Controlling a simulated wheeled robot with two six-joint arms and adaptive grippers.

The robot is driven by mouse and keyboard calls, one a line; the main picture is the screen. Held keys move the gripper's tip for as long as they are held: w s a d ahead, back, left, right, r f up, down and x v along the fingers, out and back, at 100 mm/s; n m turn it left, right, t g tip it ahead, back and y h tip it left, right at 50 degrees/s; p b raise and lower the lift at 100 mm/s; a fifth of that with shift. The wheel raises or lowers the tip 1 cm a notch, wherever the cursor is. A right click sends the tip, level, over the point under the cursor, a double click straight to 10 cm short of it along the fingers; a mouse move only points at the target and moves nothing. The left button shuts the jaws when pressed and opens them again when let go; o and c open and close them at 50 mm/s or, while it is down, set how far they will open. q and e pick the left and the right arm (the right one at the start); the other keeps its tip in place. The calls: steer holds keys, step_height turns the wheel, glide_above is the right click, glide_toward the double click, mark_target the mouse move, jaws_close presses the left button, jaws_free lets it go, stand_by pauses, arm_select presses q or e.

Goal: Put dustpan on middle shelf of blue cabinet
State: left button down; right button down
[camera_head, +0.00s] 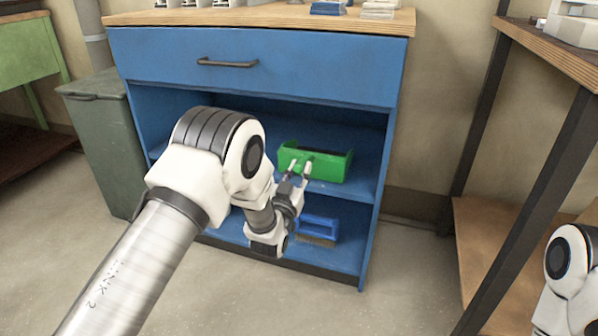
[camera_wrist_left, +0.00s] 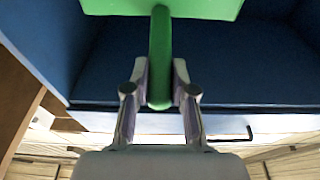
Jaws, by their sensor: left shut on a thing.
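The green dustpan (camera_head: 325,166) is at the middle shelf (camera_head: 362,187) of the blue cabinet (camera_head: 255,85), with its pan inside the opening. I cannot tell whether it rests on the shelf or hovers just above it. My left gripper (camera_head: 299,170) is shut on its handle, at the front of the cabinet. In the left wrist view, the fingers of the left gripper (camera_wrist_left: 160,94) close on both sides of the green handle (camera_wrist_left: 160,50), and the pan lies beyond them. My arm hides the left part of the shelf. My right gripper is out of view.
A blue brush (camera_head: 317,230) lies on the bottom shelf. A grey-green bin (camera_head: 104,140) stands left of the cabinet. A wooden rack with dark legs (camera_head: 485,130) stands at the right. The drawer (camera_head: 300,70) above the opening is shut.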

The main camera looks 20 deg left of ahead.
arm_select(q)
steer(key=shift+r, duration=0.15)
steer(key=c, duration=0.9)
jaws_free()
steer(key=o, duration=0.9)
